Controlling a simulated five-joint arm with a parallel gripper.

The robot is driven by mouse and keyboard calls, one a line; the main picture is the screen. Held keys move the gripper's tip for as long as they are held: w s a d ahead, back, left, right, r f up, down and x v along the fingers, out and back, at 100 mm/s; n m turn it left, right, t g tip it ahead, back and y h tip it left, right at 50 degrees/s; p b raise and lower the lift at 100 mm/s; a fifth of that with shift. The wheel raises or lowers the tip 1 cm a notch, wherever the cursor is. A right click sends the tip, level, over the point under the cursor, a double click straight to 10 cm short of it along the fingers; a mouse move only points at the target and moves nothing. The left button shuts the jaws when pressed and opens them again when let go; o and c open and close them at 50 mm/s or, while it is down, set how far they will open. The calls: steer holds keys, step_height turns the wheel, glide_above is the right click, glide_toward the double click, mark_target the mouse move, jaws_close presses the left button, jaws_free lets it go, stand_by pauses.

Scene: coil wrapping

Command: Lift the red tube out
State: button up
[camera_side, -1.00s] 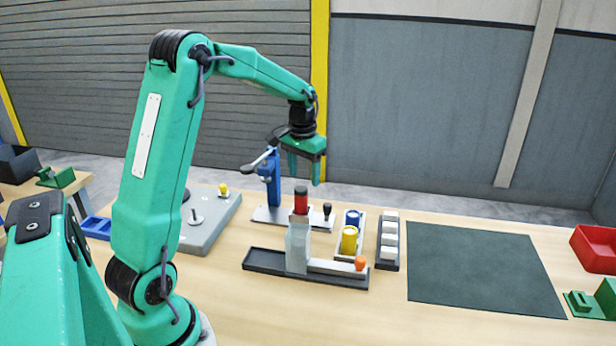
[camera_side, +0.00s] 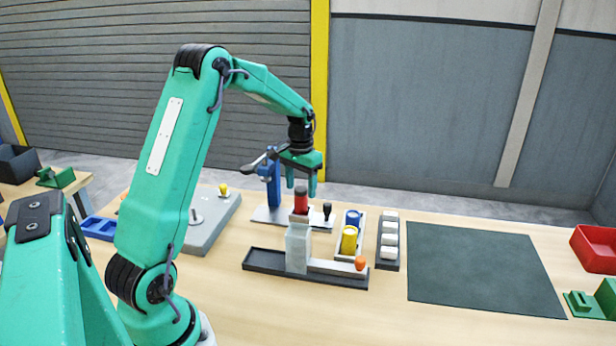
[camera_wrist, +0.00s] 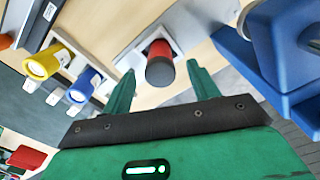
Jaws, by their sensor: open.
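The red tube (camera_side: 301,201) has a dark top end and stands upright in the top of a grey block (camera_side: 298,248), with its lower part hidden inside. In the wrist view the red tube (camera_wrist: 160,62) shows just ahead of the fingers, in line with the gap between them. My green gripper (camera_side: 302,187) is open and empty. It points down, with its fingertips near the height of the tube's top in the side view. In the wrist view the two fingers (camera_wrist: 160,78) stand apart, and neither is seen touching the tube.
A blue press (camera_side: 273,185) with a lever stands behind the block; its blue body (camera_wrist: 280,45) is close to the right finger in the wrist view. Yellow (camera_side: 349,240) and blue (camera_side: 353,218) spools sit in a tray to the right. A dark mat (camera_side: 480,268) lies clear beyond.

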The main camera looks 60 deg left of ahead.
mark_target(301, 199)
steer(key=shift+f, duration=0.1)
steer(key=shift+f, duration=2.5)
steer(key=c, duration=1.1)
steer(key=shift+r, duration=0.1)
steer(key=shift+r, duration=1.4)
steer(key=d+r, duration=0.8)
steer(key=d, duration=0.3)
steer(key=shift+s+d, duration=0.25)
steer(key=shift+d, duration=0.05)
